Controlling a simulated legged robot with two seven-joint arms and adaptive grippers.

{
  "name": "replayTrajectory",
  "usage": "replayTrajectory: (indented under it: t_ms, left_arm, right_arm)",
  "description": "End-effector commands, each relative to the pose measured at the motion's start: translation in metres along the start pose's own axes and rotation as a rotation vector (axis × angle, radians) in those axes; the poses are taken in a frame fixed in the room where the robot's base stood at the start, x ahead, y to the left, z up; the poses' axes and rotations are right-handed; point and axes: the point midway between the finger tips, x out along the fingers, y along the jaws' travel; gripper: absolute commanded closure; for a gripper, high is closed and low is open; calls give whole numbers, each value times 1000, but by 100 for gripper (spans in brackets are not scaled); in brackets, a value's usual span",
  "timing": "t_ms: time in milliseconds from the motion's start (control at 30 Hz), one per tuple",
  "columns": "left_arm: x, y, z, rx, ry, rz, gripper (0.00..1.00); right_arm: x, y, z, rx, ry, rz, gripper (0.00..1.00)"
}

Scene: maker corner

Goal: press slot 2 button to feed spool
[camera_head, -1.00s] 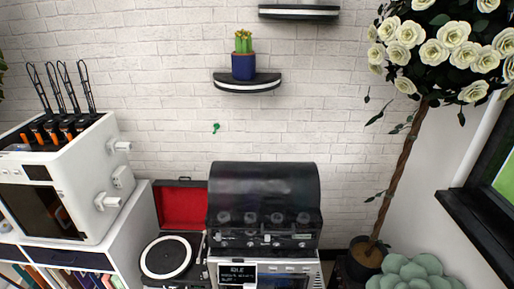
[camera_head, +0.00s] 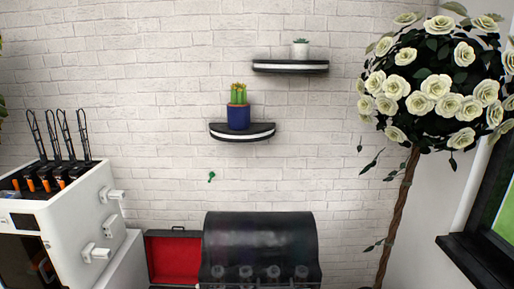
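A dark, smoky-lidded box (camera_head: 260,243) stands at the bottom centre against the brick wall. Several round spools or knobs (camera_head: 246,271) show dimly in a row along its lower part. Its lower front, where a small display showed earlier, is below the picture edge, and no slot 2 button can be made out. Neither of my grippers is in the head view.
A white 3D-printer-like machine (camera_head: 82,215) stands at the left. A red-lined open case (camera_head: 173,258) is beside the dark box. A rose tree (camera_head: 430,95) stands at right.

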Motion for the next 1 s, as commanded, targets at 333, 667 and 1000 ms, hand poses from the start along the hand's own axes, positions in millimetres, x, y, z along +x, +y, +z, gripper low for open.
replayTrajectory:
  t_ms: [333, 667, 1000]
  left_arm:
    - [0, 3, -1, -3, 1, 4, 100]
    - [0, -2, 0, 2, -1, -2, 100]
    - [0, -7, 2, 5, -2, -9, 100]
  right_arm:
    - [0, -1, 7, 0, -9, -2, 100]
    - [0, -1, 4, 0, -5, -1, 100]
    - [0, 0, -2, 0, 2, 0, 100]
